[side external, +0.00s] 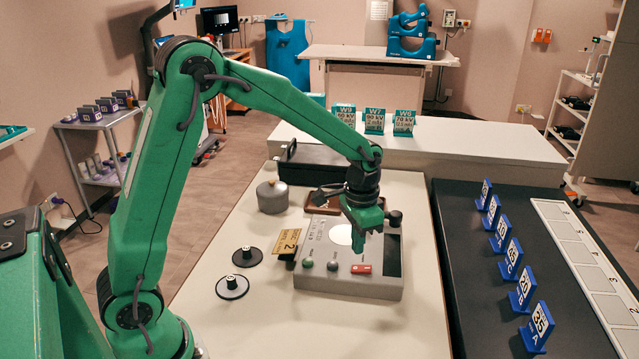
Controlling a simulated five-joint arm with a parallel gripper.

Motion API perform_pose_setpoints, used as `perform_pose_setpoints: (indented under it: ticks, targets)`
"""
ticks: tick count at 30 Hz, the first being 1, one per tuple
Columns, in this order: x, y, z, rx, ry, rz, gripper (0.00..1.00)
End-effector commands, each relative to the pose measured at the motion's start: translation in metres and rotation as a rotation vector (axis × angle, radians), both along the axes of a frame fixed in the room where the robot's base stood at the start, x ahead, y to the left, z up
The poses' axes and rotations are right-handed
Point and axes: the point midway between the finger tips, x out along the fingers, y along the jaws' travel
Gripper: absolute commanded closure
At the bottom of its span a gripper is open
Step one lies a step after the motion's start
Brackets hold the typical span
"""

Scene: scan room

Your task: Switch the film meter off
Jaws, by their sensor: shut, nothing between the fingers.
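My gripper (359,250) is shut and empty, pointing down above the meter, just behind and above the red switch in this view. It hides part of the white disc. I cannot tell whether the fingertips touch the meter.
A black case (315,170) lies behind. Blue number cards (521,291) stand on the dark counter at right. The table's front is clear.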

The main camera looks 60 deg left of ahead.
Motion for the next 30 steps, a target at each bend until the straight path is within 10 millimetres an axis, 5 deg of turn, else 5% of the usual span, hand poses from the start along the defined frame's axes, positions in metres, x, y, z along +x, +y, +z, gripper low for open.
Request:
perform_pose_setpoints:
  ticks: [30]
  targets:
    - [-0.006,0.001,0.033,-0.001,-0.019,0.010,1.00]
